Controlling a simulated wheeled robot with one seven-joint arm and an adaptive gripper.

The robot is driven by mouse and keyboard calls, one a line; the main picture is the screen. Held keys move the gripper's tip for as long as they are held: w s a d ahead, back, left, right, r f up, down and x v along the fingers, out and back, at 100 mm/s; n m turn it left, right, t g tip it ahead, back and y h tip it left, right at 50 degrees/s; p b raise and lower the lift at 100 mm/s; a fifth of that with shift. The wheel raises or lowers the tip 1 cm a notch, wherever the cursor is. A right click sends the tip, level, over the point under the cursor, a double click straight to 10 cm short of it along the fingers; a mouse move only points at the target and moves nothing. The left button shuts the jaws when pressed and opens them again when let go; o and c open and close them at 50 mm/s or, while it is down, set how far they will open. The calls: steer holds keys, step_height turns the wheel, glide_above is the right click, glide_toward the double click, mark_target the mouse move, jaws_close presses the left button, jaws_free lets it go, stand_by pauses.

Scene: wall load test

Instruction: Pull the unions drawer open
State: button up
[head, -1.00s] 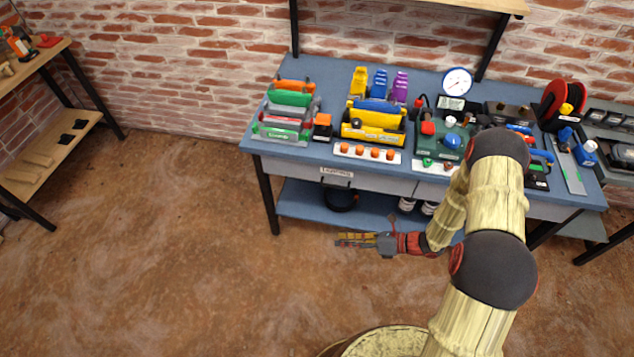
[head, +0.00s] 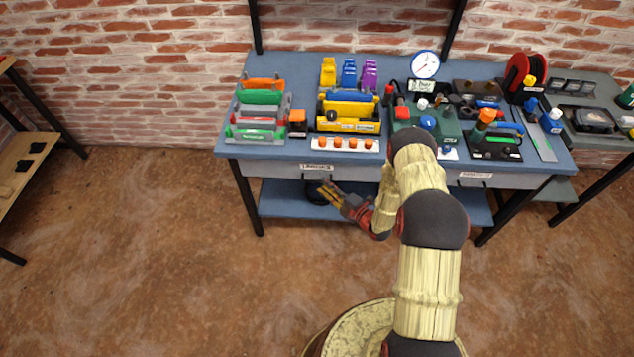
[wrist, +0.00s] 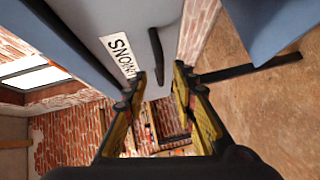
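The unions drawer (head: 275,167) is a grey front under the left part of the blue workbench's top, and it looks shut. Its white label (head: 317,167) also shows in the wrist view (wrist: 119,55), reading "UNIONS" sideways. A dark bar handle (wrist: 156,55) sits beside the label. My gripper (head: 328,190) is just below and in front of the drawer in the head view. In the wrist view my gripper (wrist: 159,76) is open, its yellow-padded fingers apart. The handle lies just ahead of the gap between the fingertips, with nothing held.
The workbench top (head: 225,135) carries several tool trays, a gauge (head: 425,64) and a red reel (head: 517,70). A blue lower shelf (head: 280,203) lies under the drawers. A dark bench leg (head: 247,200) stands at left. The floor in front is clear.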

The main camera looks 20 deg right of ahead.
mark_target(318, 181)
steer(key=shift+b+x, duration=0.35)
steer(key=shift+x, duration=2.05)
steer(key=c, duration=0.4)
jaws_close()
